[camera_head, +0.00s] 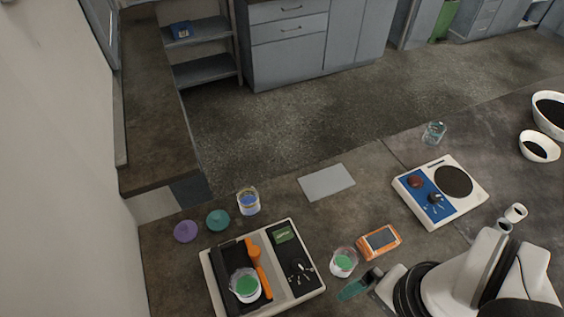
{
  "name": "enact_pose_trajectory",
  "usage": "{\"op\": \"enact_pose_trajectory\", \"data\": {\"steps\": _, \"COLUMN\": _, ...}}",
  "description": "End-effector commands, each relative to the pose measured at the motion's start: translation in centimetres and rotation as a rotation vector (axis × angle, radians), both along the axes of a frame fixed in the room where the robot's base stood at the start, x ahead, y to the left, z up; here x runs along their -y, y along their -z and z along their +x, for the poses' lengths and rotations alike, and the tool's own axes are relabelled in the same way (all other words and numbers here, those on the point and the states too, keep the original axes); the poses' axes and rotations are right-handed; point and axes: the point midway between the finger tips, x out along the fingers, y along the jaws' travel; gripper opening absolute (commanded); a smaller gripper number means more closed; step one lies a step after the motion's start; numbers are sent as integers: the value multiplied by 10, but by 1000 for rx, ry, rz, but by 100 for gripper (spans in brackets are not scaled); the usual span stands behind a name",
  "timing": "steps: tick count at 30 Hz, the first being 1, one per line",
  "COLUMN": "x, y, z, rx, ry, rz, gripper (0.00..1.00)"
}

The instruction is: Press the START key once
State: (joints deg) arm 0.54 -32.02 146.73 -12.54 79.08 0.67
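The shaker (317,292) is a pale box at the lower left. Its dark bay holds a clear cup with green contents (246,285) beside an orange clamp arm (256,262). To the right of the bay is a black control panel (290,262) with a green display (284,235) and several small pale marks or keys (299,275). The key labels are too small to read, so I cannot tell which is START. My gripper (360,284) is at the lower centre, right of the shaker and apart from the panel. Its fingers are too small and angled to judge their opening.
A second cup with green contents (343,262) and an orange handheld device (379,242) lie between the shaker and my arm. A stirrer with blue panel (417,199) stands right. Purple (186,231) and teal (218,220) lids and a yellow-blue cup (248,201) sit behind the shaker.

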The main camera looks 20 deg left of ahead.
Motion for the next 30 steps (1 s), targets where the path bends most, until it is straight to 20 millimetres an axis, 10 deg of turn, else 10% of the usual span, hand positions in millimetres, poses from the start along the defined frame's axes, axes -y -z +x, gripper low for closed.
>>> {"op": "enact_pose_trajectory", "data": {"steps": 17, "x": 0, "y": 0, "z": 0, "rx": 0, "ry": 0, "rz": 0, "gripper": 1}}
{"op": "enact_pose_trajectory", "data": {"steps": 30, "x": 0, "y": 0, "z": 0, "rx": 0, "ry": 0, "rz": 0, "gripper": 0}}
